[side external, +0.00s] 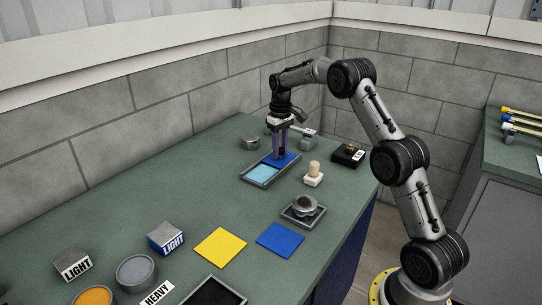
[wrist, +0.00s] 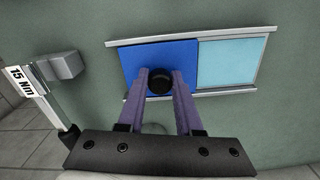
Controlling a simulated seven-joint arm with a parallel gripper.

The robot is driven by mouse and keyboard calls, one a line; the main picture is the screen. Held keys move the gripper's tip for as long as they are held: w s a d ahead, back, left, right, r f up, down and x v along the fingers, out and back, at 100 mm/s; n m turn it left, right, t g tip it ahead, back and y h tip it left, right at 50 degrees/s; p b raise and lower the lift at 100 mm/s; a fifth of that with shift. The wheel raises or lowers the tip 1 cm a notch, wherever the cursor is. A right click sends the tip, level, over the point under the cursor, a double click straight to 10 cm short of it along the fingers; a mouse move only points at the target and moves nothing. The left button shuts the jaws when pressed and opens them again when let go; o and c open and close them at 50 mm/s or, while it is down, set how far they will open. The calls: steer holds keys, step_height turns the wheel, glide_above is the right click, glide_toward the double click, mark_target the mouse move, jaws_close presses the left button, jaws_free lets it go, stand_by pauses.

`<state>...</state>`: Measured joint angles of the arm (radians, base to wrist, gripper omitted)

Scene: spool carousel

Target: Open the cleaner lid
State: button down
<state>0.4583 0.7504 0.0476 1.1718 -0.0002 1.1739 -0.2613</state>
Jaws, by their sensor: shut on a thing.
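The cleaner is a shallow grey-framed tray (side external: 253,179) near the back of the green table. Its blue lid (wrist: 137,60) covers one side, the left in the wrist view; a light blue area (wrist: 228,66) shows uncovered on the other. The lid sits between two metal rails (wrist: 190,36). A round black knob (wrist: 160,80) stands on the lid. My gripper (wrist: 160,84) points down over the lid, its two purple fingers closed on the knob. In the side view my gripper (side external: 281,153) stands at the tray's far end, hiding part of the lid (side external: 289,160).
A white block with a peg (side external: 313,175), a black box (side external: 348,154) and a grey dish (side external: 303,210) stand to the right. A round grey tin (side external: 250,142) is behind. A grey tool labelled 15 Nm (wrist: 50,85) lies left in the wrist view. Yellow (side external: 220,248) and blue squares (side external: 281,240) lie in front.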

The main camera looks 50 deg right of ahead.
mark_target(281, 148)
steer(key=shift+w+d+r, duration=0.1)
steer(key=shift+d, duration=0.15)
steer(key=c, duration=0.6)
jaws_free()
step_height(281, 148, up, 14)
steer(key=shift+f, duration=0.1)
